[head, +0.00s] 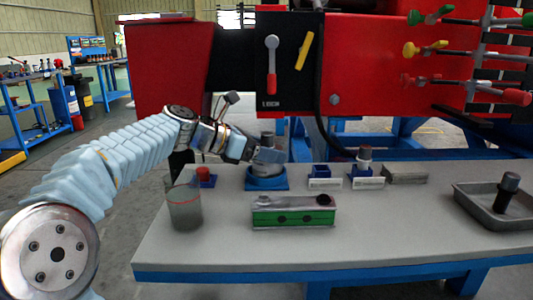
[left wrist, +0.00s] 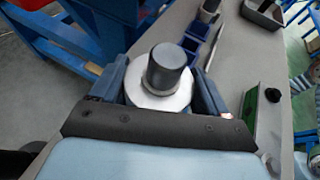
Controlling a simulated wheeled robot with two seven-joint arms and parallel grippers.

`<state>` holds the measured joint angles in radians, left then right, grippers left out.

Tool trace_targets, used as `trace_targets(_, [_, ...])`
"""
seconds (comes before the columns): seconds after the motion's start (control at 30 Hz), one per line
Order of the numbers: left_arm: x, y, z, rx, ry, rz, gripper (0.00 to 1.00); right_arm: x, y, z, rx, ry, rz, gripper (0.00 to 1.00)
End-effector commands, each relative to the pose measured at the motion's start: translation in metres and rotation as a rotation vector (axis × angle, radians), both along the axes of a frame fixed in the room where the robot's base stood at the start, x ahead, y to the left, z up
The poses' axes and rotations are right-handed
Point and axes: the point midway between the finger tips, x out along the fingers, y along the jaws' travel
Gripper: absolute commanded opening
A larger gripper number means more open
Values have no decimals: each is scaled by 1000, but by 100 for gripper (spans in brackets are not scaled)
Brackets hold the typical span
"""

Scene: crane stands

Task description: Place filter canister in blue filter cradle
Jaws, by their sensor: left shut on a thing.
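The filter canister (head: 268,159) is a silver-grey cylinder with a dark knob on top. In the left wrist view, the canister (left wrist: 165,80) is upright between the two fingers. My left gripper (head: 247,150) is shut on it, reaching in from the left. The blue filter cradle (head: 266,183) is a round holder on a square base on the grey table. The canister is directly over the cradle, its lower part at the cradle's rim. I cannot tell whether it rests on the cradle floor. My right gripper is not in view.
A clear beaker (head: 185,210) and a red-topped blue block (head: 204,177) stand left of the cradle. A green-faced block (head: 292,217) lies in front. Blue labelled stands (head: 322,178), a grey block (head: 405,175) and a tray (head: 470,207) are to the right.

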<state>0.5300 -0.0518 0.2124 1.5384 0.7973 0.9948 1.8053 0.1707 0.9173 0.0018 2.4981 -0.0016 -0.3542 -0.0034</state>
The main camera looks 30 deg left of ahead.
Motion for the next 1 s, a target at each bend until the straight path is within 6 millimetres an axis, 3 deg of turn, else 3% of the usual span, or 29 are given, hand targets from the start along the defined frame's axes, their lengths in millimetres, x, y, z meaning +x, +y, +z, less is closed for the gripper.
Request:
trace_targets(0.23, [0,0,0,0,-2,1,27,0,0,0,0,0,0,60])
trace_targets(0.27, [0,0,-1,0,0,0,80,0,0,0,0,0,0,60])
trace_targets(0.4, [0,0,-1,0,0,0,100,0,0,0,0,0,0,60])
trace_targets(0.73, [-4,4,4,1,-1,3,100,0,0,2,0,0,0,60])
trace_targets(1.0, [-47,35,27,2,-1,5,100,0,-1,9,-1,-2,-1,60])
